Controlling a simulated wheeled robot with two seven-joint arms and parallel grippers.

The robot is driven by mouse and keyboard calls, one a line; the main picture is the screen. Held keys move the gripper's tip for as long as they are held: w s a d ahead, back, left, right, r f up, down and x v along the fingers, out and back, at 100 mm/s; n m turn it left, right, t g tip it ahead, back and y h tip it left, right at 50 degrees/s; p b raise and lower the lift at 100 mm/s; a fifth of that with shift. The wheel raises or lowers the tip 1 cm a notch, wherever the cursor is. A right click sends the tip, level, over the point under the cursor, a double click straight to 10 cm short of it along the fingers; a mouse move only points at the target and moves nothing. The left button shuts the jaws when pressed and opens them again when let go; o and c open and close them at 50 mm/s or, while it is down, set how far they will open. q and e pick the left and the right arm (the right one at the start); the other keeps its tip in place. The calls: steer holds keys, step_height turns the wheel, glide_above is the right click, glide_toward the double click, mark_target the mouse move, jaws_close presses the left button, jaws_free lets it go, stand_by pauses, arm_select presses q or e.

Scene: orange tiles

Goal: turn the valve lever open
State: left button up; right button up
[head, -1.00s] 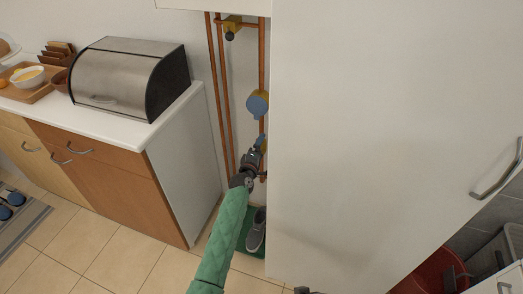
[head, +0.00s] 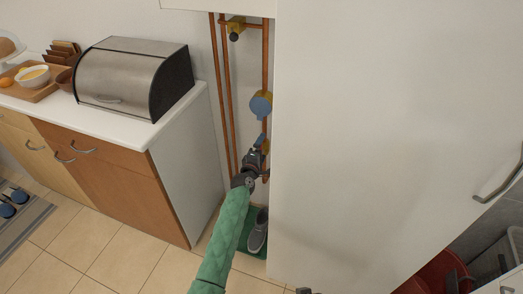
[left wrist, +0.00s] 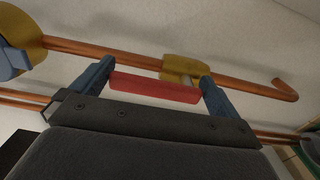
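The red valve lever (left wrist: 155,88) lies crosswise between the two blue fingers of my left gripper (left wrist: 152,88) in the left wrist view. The fingers are wide apart, one near each end of the lever; I cannot tell whether either touches it. The brass valve body (left wrist: 184,68) sits on a copper pipe just beyond the lever. In the head view my left gripper (head: 262,143) reaches into the gap beside the white cabinet, at the pipes, and the lever is hidden there.
A blue-faced round fitting (head: 261,105) is on the pipe above my gripper, and another brass valve (head: 235,27) is higher up. The tall white cabinet (head: 390,130) closes the right side. A counter with a bread box (head: 132,80) stands left. A shoe (head: 258,232) is below.

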arm_select(q)
steer(key=v, duration=0.7)
steer(key=shift+s+b, duration=0.3)
steer(key=shift+s, duration=0.05)
arm_select(e)
steer(key=shift+w+a+f, duration=0.1)
steer(key=shift+w+f, duration=0.1)
steer(key=shift+f, duration=1)
arm_select(q)
steer(key=shift+a, duration=0.1)
